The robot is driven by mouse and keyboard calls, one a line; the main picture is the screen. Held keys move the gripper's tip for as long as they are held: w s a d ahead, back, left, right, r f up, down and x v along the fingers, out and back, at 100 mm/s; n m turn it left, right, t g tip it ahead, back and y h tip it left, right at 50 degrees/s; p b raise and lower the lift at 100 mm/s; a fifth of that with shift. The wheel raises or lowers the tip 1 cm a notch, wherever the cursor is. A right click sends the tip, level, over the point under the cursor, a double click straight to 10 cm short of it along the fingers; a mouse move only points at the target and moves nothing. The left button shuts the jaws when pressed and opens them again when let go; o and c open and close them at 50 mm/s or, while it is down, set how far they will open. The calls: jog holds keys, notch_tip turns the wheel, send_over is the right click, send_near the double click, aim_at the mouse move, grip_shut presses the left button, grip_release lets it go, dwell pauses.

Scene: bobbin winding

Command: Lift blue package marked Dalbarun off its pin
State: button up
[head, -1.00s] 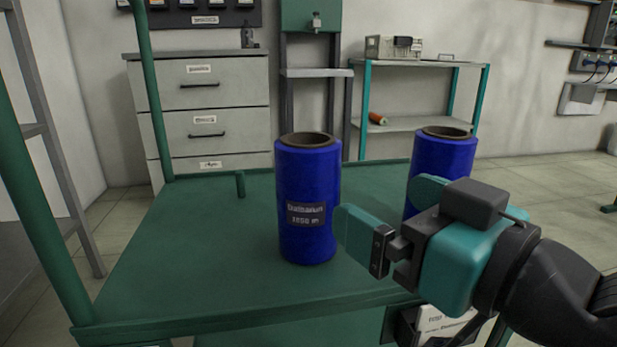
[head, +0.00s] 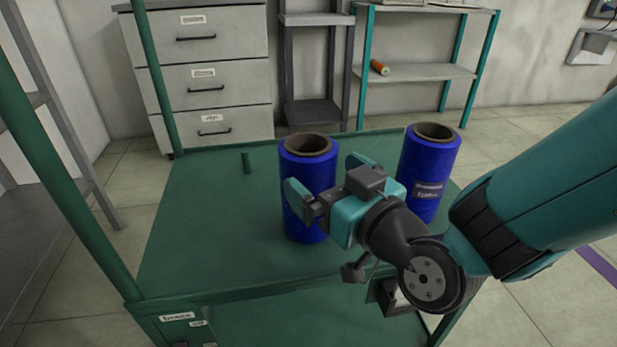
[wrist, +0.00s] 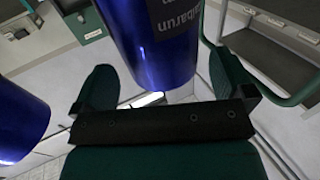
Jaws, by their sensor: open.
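The blue package marked Dalbarun (head: 311,168) stands upright on the green table (head: 215,240). In the wrist view, its dark label ends in "barun" on the blue wrap (wrist: 150,60). Its brown core is open at the top; any pin inside it is hidden. My gripper (head: 328,180) is open, with one green finger on each side of this package in the head view. In the wrist view the package also rises between the two fingers (wrist: 163,82). I cannot tell whether either finger touches it.
A second blue package (head: 425,180) with a dark label stands to the right, behind my arm; it also shows in the wrist view (wrist: 18,122). A green post (head: 70,205) rises at the table's left.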

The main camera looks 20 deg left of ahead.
jog(key=p+x, duration=0.2)
jog(key=x, duration=0.1)
jog(key=shift+w+a+r+p, duration=0.25)
jog(key=shift+r+p, duration=0.05)
jog(key=shift+p, duration=0.1)
jog(key=shift+w+a+f, duration=0.2)
jog(key=shift+a, duration=0.1)
jog(key=shift+c, duration=0.2)
jog(key=c, duration=1)
jog(key=shift+c, duration=0.2)
jog(key=shift+r, duration=0.1)
